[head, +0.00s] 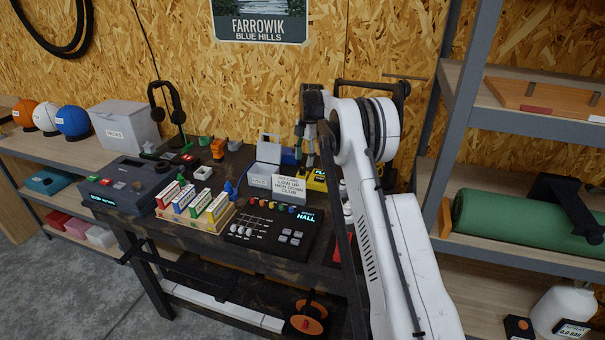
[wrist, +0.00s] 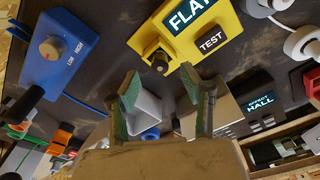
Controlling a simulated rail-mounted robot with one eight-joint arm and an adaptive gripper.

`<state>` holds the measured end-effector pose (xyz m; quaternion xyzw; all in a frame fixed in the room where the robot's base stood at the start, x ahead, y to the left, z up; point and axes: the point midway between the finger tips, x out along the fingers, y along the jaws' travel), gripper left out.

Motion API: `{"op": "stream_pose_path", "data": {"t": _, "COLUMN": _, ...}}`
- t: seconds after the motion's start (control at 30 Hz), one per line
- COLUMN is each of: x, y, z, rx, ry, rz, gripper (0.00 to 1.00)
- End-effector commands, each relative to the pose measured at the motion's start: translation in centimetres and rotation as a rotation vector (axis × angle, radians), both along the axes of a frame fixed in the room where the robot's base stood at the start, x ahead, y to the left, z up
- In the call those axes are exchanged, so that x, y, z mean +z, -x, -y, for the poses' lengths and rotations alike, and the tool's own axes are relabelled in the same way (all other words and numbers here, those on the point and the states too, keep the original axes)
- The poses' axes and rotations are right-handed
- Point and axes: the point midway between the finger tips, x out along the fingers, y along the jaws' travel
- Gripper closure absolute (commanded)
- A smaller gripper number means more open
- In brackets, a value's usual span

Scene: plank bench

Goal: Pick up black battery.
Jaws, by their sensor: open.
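A small black cylindrical piece (wrist: 160,62) sits at the yellow tester (wrist: 207,30) in the wrist view; it may be the black battery, but I cannot be sure. The tester has a screen reading FLAT and a TEST button. It also shows in the head view (head: 317,181), partly behind my gripper, where I cannot make out the battery. My gripper (wrist: 166,90) is open and empty, its green-padded fingers spread apart below the black piece in the wrist picture. In the head view my gripper (head: 307,155) hangs over the back right of the bench.
An open white bin (head: 264,168) and a lettered sign (head: 289,189) stand close to my gripper. A black HALL panel (head: 270,230) lies in front. A blue box with a knob (wrist: 62,48) is beside the tester. Right shelves hold a green roll (head: 520,217).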

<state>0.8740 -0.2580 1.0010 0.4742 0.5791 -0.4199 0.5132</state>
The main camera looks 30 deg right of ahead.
Motion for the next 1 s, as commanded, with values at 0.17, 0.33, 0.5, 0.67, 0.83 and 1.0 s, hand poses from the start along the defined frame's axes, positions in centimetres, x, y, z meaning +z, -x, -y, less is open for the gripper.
{"op": "stream_pose_path", "data": {"t": 0.17, "x": -2.3, "y": 0.1, "z": -0.6, "rx": 0.001, "ry": 0.000, "rz": 0.000, "gripper": 0.58}}
{"op": "stream_pose_path", "data": {"t": 0.33, "x": -4.1, "y": 0.1, "z": -0.7, "rx": 0.000, "ry": 0.000, "rz": 0.000, "gripper": 0.58}}
{"op": "stream_pose_path", "data": {"t": 0.5, "x": -4.6, "y": 0.1, "z": -0.8, "rx": 0.000, "ry": 0.000, "rz": 0.000, "gripper": 0.58}}
{"op": "stream_pose_path", "data": {"t": 0.67, "x": -4.5, "y": 0.1, "z": -0.8, "rx": 0.000, "ry": 0.000, "rz": 0.000, "gripper": 0.63}}
{"op": "stream_pose_path", "data": {"t": 0.83, "x": -4.5, "y": 0.1, "z": -0.8, "rx": 0.000, "ry": 0.000, "rz": 0.000, "gripper": 0.86}}
{"op": "stream_pose_path", "data": {"t": 1.0, "x": -4.5, "y": 0.1, "z": -0.8, "rx": 0.000, "ry": 0.000, "rz": 0.000, "gripper": 1.00}}
